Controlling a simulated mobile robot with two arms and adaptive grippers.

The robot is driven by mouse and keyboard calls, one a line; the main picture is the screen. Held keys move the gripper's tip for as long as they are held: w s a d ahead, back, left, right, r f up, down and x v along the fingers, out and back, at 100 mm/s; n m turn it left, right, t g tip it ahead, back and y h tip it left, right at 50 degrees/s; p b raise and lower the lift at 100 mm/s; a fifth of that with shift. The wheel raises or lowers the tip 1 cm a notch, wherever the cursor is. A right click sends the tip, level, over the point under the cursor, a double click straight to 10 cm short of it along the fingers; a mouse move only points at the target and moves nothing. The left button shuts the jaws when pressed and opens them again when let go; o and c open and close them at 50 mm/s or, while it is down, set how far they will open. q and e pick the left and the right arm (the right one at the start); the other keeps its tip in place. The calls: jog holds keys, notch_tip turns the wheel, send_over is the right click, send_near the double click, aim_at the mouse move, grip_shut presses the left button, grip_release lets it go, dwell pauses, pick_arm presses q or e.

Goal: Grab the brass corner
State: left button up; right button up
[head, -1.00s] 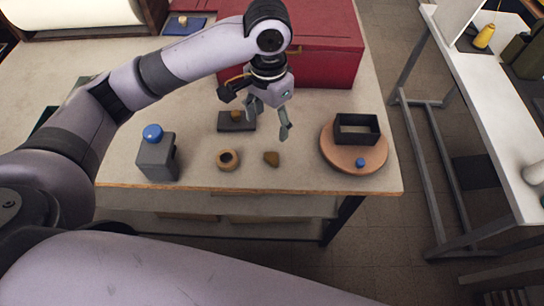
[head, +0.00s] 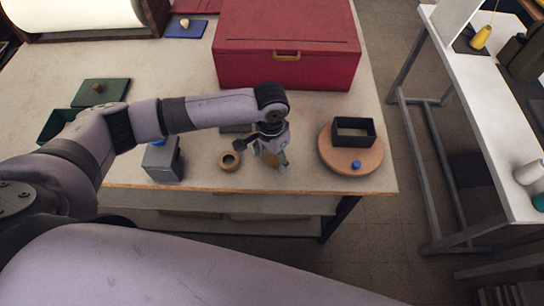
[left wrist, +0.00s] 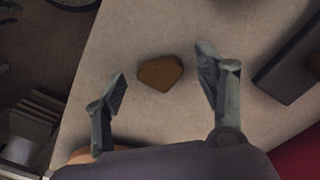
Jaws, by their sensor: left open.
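The brass corner (left wrist: 160,73) is a small brown-gold angular piece lying flat on the pale worktable. In the left wrist view it sits between the two spread fingers, with a gap on each side, and neither finger touches it. My left gripper (head: 269,160) is open and points down over it near the table's front edge. In the head view the fingers mostly hide the piece. How far the fingertips are above the table is hard to tell. My right gripper is not in view.
A round wooden board (head: 338,161) to the right carries a black open box (head: 353,139) and a blue knob (head: 356,165). A grey block (head: 163,160) stands left. A red case (head: 287,60) is behind.

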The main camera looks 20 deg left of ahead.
pick_arm(q)
jog(key=shift+f, duration=0.25)
jog(key=shift+c, duration=0.5)
jog(key=c, duration=0.9)
jog(key=shift+r, duration=0.1)
